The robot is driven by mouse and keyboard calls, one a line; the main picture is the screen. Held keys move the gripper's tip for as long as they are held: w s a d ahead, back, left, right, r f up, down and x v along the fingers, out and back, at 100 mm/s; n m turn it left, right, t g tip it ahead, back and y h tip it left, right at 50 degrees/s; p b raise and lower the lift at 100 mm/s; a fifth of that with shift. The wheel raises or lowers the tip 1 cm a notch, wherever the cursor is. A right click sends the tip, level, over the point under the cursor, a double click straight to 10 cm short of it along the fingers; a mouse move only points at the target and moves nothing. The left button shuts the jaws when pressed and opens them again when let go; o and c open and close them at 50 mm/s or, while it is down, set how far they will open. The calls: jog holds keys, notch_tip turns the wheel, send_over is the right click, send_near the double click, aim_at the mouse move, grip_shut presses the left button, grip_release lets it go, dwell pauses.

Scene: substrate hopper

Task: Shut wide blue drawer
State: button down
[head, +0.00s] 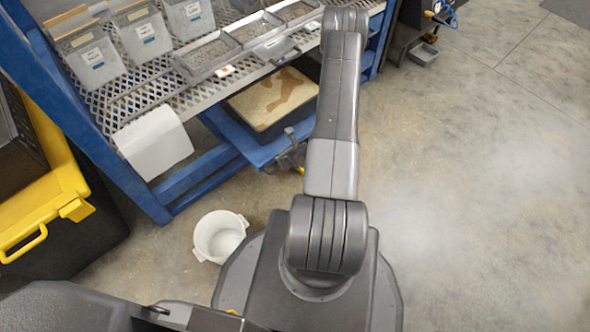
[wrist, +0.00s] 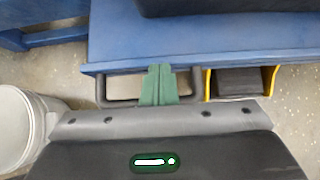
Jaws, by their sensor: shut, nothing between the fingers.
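The wide blue drawer (head: 240,142) sticks out from under the mesh shelf in the head view, so it stands open. A dark tray with a cream and brown slab (head: 272,98) lies in it. In the wrist view the blue drawer front (wrist: 125,67) crosses the top, with a dark bar handle (wrist: 112,102) below its edge. My gripper (wrist: 158,70) shows its green fingers shut and empty, across the middle of the handle at the drawer's edge. I cannot tell whether they touch it. In the head view my arm hides most of the gripper.
A yellow bracket with a dark block (wrist: 240,84) sits right of the handle. A white bucket (head: 220,237) stands on the floor before the rack. A black and yellow cabinet (head: 45,200) is at left. Bins (head: 95,60) fill the shelf above. The floor at right is clear.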

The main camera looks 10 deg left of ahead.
jog(key=w+a+b, duration=0.1)
jog(key=w+a, duration=0.2)
jog(key=a, duration=0.1)
jog(key=w+a+b, duration=0.1)
jog(key=w+a, duration=0.2)
jog(key=a, duration=0.2)
jog(key=w+a+b, duration=0.1)
jog(key=w+a, duration=0.3)
jog(key=shift+a, duration=0.35)
jog(key=shift+r, duration=0.1)
